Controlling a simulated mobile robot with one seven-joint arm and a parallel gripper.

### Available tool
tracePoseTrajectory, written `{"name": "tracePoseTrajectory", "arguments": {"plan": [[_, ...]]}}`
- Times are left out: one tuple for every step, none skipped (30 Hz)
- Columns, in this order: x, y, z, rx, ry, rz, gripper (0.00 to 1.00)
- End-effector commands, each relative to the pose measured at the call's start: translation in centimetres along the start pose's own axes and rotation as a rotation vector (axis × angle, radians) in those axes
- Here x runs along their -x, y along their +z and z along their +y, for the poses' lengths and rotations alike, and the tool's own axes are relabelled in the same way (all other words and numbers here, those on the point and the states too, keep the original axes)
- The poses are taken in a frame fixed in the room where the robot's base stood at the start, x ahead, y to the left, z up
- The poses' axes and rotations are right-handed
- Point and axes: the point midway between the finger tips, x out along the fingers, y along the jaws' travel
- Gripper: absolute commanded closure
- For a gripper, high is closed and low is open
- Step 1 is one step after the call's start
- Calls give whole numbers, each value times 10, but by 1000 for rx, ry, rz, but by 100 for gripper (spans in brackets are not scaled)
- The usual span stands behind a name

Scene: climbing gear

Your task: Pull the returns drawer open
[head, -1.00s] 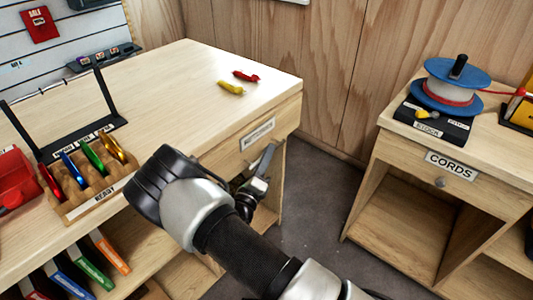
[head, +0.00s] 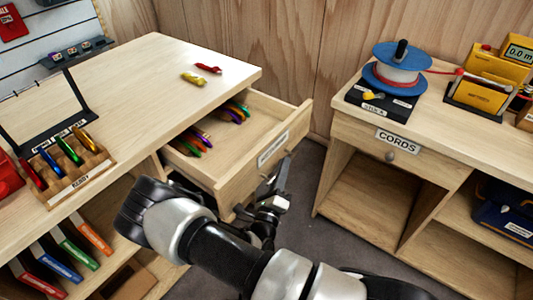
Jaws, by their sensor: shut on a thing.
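The returns drawer (head: 293,124) stands pulled out from the wooden counter, and its inside shows. Several coloured items (head: 195,140) lie in it toward the back. A label sits on its front, too small to read surely. My gripper (head: 268,196) is at the drawer front, below and beside the label, and is shut on the drawer's handle. The handle itself is hidden behind my gripper and the drawer front.
A red item (head: 208,69) and a yellow item (head: 193,78) lie on the counter top (head: 150,75). A rack (head: 75,175) of coloured carabiners stands at the left. The cords cabinet (head: 375,135) is at the right, with dark floor between.

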Motion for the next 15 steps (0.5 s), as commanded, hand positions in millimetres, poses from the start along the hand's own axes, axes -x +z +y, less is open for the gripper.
{"name": "tracePoseTrajectory", "arguments": {"plan": [[3,-7,-8,6,0,0,100],[5,-11,-11,6,1,0,100],[7,-16,-14,5,1,0,100],[8,-20,-16,4,1,0,100],[10,-23,-18,4,1,0,100],[11,-27,-21,4,1,1,100],[12,-29,-23,4,0,0,100],[13,-32,-24,3,0,0,100],[14,-34,-26,1,0,0,100],[15,-36,-27,1,0,0,100],[16,-37,-28,1,0,0,100],[16,-39,-28,1,0,0,100],[17,-40,-29,1,-1,-1,100],[17,-40,-29,0,-1,-1,100],[17,-41,-30,-1,-1,-1,100]]}}
